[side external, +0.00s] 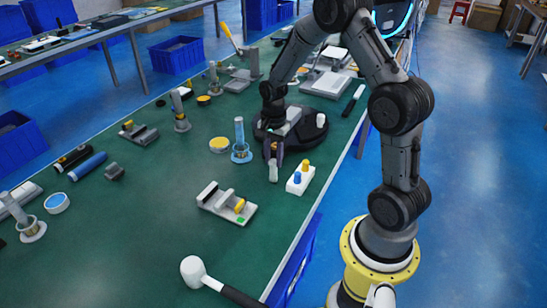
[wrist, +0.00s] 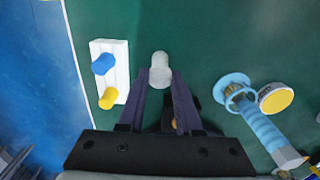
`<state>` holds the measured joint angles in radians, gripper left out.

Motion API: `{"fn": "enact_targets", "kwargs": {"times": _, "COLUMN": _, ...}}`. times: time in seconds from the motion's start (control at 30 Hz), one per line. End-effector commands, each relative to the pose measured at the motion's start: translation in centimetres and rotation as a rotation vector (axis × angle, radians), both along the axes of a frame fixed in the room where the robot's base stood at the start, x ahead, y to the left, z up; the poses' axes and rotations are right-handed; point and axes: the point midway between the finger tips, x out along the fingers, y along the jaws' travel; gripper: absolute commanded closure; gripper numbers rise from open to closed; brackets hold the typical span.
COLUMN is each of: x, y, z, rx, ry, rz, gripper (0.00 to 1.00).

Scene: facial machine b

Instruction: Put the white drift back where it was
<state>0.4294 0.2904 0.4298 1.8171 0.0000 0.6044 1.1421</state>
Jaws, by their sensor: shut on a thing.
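My gripper (side external: 273,152) points down over the green table and is shut on a small white cylinder, the white drift (side external: 273,172). In the wrist view, the white drift (wrist: 160,70) sits between the tips of the dark fingers (wrist: 160,84). Beside it stands a white block (side external: 294,188) with a blue peg (side external: 297,178) and a yellow peg (side external: 306,165) in it. The block (wrist: 118,60) is left of the drift in the wrist view, and the two are apart. I cannot tell whether the drift's lower end touches the table.
A blue cylinder on a ring base (side external: 240,145) and a yellow-topped round tin (side external: 219,144) stand near the gripper. A black round base (side external: 290,128) is behind it. A grey fixture (side external: 227,203) and a white-headed mallet (side external: 195,270) lie in front. The table edge is just beyond the block.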

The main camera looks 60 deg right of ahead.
Motion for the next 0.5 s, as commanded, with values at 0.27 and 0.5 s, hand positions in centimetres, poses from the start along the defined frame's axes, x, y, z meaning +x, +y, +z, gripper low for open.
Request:
{"fn": "enact_targets", "kwargs": {"times": 0.27, "x": 0.01, "y": 0.0, "z": -0.27, "rx": 0.0, "ry": -0.001, "rz": 0.0, "gripper": 0.41}}
{"fn": "enact_targets", "kwargs": {"times": 0.5, "x": 0.0, "y": 0.0, "z": -0.26, "rx": 0.0, "ry": 0.0, "rz": 0.0, "gripper": 0.37}}
